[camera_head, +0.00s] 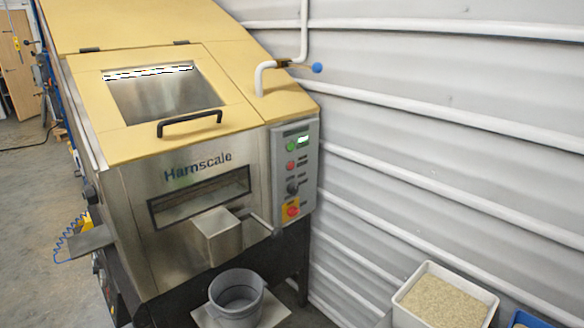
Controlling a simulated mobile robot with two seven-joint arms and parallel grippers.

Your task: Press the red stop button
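The control panel (306,190) is a grey box on the right end of the Harnscale machine's steel front. On it, a red round button (291,166) sits just below a green button (291,147). Lower down are a black knob (293,188) and a second, larger red button (292,210) on a yellow plate. The labels beside the buttons are too small to read. A small lit green display (303,140) is at the top of the panel. Neither of my grippers is in view, and nothing covers the buttons.
The machine's hopper lid (162,93) has a black handle (190,122). A steel chute (219,235) juts out above a grey bucket (237,295). A white bin of grain (443,300) stands at lower right. A corrugated wall (450,120) runs close along the right side.

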